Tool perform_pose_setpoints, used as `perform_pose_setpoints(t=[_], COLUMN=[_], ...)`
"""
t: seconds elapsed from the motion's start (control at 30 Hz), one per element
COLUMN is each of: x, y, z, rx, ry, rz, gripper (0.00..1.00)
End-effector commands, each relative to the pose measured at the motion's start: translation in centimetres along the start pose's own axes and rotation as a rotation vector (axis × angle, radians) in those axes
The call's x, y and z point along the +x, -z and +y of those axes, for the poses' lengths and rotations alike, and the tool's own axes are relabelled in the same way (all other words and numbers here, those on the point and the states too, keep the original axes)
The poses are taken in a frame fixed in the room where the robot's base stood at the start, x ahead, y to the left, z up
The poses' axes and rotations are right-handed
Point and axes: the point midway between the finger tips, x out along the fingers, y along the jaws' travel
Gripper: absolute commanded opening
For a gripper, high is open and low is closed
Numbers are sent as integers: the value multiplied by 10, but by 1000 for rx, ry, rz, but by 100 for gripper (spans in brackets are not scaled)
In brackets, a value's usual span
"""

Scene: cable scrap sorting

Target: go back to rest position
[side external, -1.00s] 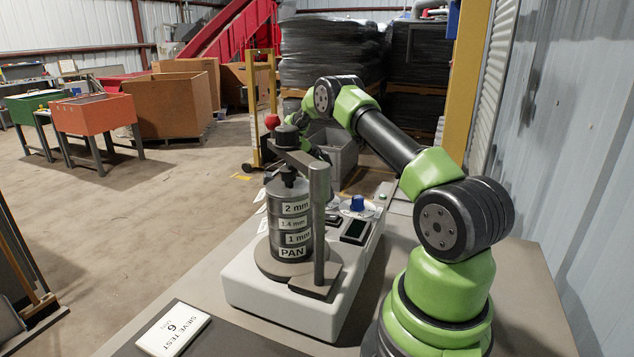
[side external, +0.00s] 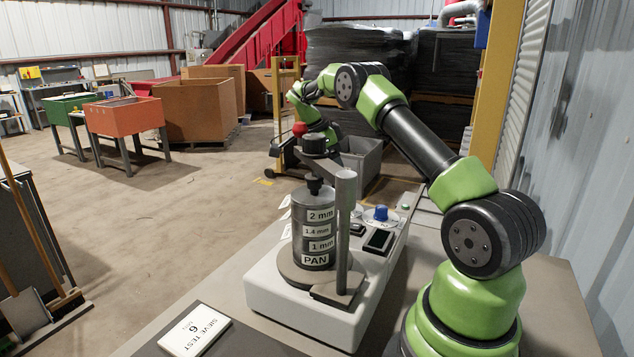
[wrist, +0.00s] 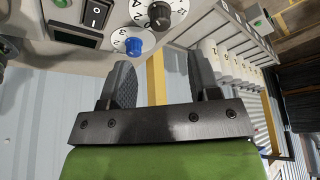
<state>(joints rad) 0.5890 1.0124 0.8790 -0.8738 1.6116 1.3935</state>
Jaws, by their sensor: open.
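My green-and-black arm stands at the right of the side view, raised and bent over behind the sieve shaker (side external: 290,297). My gripper (wrist: 160,78) shows in the wrist view with its two dark fingers spread apart and nothing between them. In the side view its fingers are mostly hidden behind the shaker's clamp head. The shaker carries a sieve stack (side external: 315,230) labelled 2 mm, 1.4 mm, 1 mm and PAN, upright under the clamp. A blue knob (wrist: 133,46) and a black knob (wrist: 160,14) on its panel are ahead of the fingers in the wrist view.
A white card (side external: 195,331) reading SIEVE TEST 6 MIN lies in front of the shaker. A red ball-topped lever (side external: 299,129) shows by the clamp. A grey bin (side external: 362,163) stands behind. A metal wall is close on the right. Open floor is at the left.

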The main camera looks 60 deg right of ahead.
Motion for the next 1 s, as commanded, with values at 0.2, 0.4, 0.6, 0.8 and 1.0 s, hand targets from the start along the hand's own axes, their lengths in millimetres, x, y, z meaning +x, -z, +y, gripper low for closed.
perform_pose_setpoints(t=[0.2, 0.4, 0.6, 0.8, 1.0], x=[-19, -106, -198, -237, -221], y=[-2, -13, -24, -40, -45], z=[1, 19, 69, 160, 259], rx=[-31, -175, -386, -782, -1261], ry=[39, 243, 524, 743, 929], rz=[-51, -275, -472, -493, -413], gripper=[56, 56, 56, 56, 56])
